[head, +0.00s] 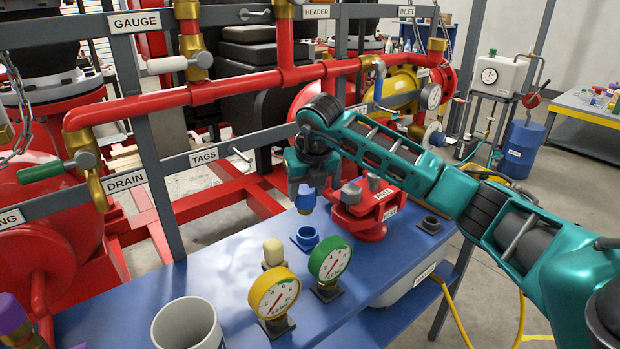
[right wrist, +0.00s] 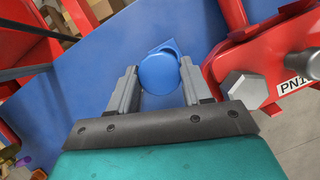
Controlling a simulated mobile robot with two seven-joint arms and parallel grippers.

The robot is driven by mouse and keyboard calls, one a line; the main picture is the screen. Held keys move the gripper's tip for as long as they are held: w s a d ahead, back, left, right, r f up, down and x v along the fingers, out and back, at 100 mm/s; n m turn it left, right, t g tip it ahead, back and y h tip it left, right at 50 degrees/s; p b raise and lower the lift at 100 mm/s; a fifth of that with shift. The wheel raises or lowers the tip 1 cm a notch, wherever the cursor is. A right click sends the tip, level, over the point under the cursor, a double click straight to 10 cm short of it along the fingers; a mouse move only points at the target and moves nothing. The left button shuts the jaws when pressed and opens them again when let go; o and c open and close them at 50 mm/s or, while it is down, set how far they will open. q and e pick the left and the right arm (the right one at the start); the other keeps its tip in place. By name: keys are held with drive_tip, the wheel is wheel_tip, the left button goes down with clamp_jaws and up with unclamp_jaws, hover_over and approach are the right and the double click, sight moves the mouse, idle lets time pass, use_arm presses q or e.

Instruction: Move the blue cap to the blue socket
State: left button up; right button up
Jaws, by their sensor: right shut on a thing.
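The blue cap (head: 306,198) is between the fingers of my right gripper (head: 305,186), which is shut on it. A brass-coloured part shows at the cap's lower end. The cap hangs roughly upright above the bench, apart from the blue socket (head: 306,238), which lies just below it. In the right wrist view the cap's round top (right wrist: 159,74) sits between the two grey fingers (right wrist: 160,92). It hides most of the socket, whose edge (right wrist: 168,46) shows behind it. My left gripper is not in view.
A red vise (head: 362,212) stands close to the right of the cap. A yellow gauge (head: 274,293), a green gauge (head: 329,260), a cream-topped post (head: 273,252) and a grey cup (head: 187,324) stand nearer on the blue bench (head: 235,247). Red pipework (head: 235,88) runs behind.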

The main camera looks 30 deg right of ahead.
sight(308, 206)
drive_tip(key=shift+w+d+r+m, duration=0.2)
drive_tip(key=shift+d+m, duration=0.1)
drive_tip(key=shift+d, duration=0.05)
drive_tip(key=shift+f, duration=0.3)
drive_tip(key=shift+f+b, duration=0.9)
drive_tip(key=shift+b, duration=0.05)
wheel_tip(308, 206, down, 3)
drive_tip(key=shift+f+b, duration=0.2)
drive_tip(key=shift+b, duration=1)
drive_tip(key=shift+r, duration=0.25)
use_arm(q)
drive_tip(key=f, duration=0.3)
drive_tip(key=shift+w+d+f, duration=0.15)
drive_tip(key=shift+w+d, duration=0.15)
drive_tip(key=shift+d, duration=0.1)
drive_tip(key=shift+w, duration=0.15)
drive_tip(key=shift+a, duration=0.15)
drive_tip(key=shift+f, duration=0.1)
use_arm(e)
drive_tip(key=shift+f, duration=0.15)
